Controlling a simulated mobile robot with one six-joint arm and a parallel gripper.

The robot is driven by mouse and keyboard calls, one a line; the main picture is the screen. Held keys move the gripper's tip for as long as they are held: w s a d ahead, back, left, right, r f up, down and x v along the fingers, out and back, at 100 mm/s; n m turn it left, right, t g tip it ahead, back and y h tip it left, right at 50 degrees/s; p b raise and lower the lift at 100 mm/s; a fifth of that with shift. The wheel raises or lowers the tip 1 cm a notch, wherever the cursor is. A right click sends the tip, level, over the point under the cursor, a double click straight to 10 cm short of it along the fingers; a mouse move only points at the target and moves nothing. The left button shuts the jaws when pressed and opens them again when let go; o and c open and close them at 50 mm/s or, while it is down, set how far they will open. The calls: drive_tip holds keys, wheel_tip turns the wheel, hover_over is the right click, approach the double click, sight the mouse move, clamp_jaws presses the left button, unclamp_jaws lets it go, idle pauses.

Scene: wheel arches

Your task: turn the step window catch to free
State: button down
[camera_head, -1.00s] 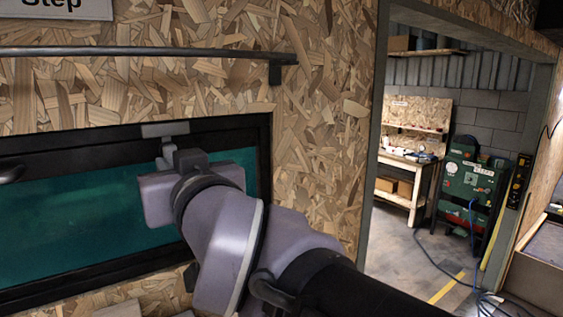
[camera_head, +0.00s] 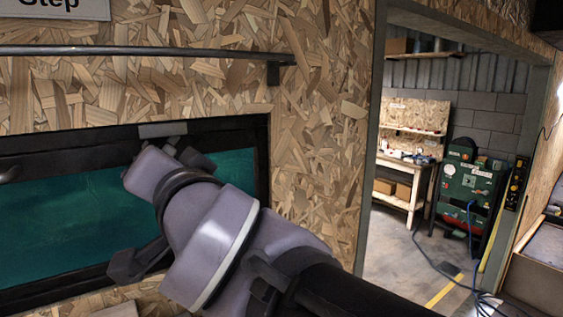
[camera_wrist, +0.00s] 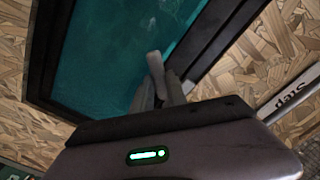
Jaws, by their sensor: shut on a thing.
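The step window (camera_head: 70,215) has teal glass in a black frame, set in the chipboard wall. Its catch shows as a light grey plate (camera_head: 163,130) on the top frame bar in the head view. In the wrist view the catch's pale grey lever (camera_wrist: 154,64) sticks out between my fingers over the glass. My gripper (camera_wrist: 161,90) is shut on this lever; its fingers lie at the frame's inner edge. In the head view my wrist hides most of the catch and the fingertips. The lever's pivot is hidden in the wrist view.
A dark rail (camera_head: 140,50) runs along the wall above the window, below the "Step" sign (camera_head: 55,8). A dark handle (camera_head: 8,174) sits at the frame's left. To the right, a doorway opens on a workbench (camera_head: 405,190) and a green cabinet (camera_head: 468,185).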

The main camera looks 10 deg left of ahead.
drive_tip(key=shift+s+a+r+m, duration=0.1)
drive_tip(key=shift+r+m, duration=0.1)
drive_tip(key=shift+m, duration=1.4)
drive_tip(key=shift+s+a+r+m, duration=0.1)
drive_tip(key=shift+r+m, duration=0.15)
drive_tip(key=shift+m, duration=1.35)
drive_tip(key=shift+a+r+m, duration=0.1)
drive_tip(key=shift+r+m, duration=0.1)
drive_tip(key=shift+m, duration=1.4)
drive_tip(key=c, duration=1.3)
unclamp_jaws()
drive_tip(key=shift+d, duration=0.1)
drive_tip(key=shift+s+r, duration=0.1)
